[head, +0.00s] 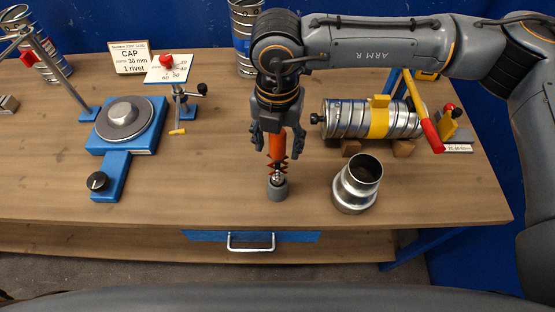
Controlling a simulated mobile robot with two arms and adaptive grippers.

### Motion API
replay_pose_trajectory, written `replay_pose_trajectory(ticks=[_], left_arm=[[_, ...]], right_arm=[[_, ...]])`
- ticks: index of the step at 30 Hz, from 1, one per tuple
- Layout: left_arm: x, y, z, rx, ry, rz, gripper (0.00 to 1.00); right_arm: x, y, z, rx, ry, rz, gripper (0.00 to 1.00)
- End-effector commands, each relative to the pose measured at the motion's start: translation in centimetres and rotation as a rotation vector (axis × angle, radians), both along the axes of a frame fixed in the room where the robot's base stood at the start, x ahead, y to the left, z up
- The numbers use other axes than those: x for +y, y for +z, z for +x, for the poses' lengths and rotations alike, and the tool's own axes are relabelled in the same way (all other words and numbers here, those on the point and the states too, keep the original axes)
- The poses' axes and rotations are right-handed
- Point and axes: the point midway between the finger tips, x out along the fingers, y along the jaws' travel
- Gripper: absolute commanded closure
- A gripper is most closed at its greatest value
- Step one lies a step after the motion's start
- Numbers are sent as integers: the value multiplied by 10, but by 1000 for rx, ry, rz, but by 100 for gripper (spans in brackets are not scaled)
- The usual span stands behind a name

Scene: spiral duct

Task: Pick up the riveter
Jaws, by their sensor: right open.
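The riveter (277,165), with an orange body and a dark zigzag linkage, stands upright, nose down, in a small grey round holder (277,190) near the table's front middle. My right gripper (278,148) points down over it. Its two fingers are open, one on each side of the orange upper part, and I see gaps between fingers and riveter. The top of the riveter is hidden by the gripper. My left gripper is not in view.
A metal reducer (357,185) stands right of the holder. Behind it, a spiral duct (345,118) with a yellow band and red-handled clamp rests on wooden blocks. A blue turntable device (123,122) and small stand (180,105) are at left. The front middle table (215,180) is clear.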

Motion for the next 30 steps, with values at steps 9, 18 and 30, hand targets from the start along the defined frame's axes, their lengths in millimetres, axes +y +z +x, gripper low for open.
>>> replay_pose_trajectory(ticks=[9,18,30], left_arm=[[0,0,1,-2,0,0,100],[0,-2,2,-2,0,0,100],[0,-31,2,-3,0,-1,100]], right_arm=[[0,0,0,0,0,0,100],[1,4,1,-3,0,2,100],[1,71,1,-6,0,4,100]])
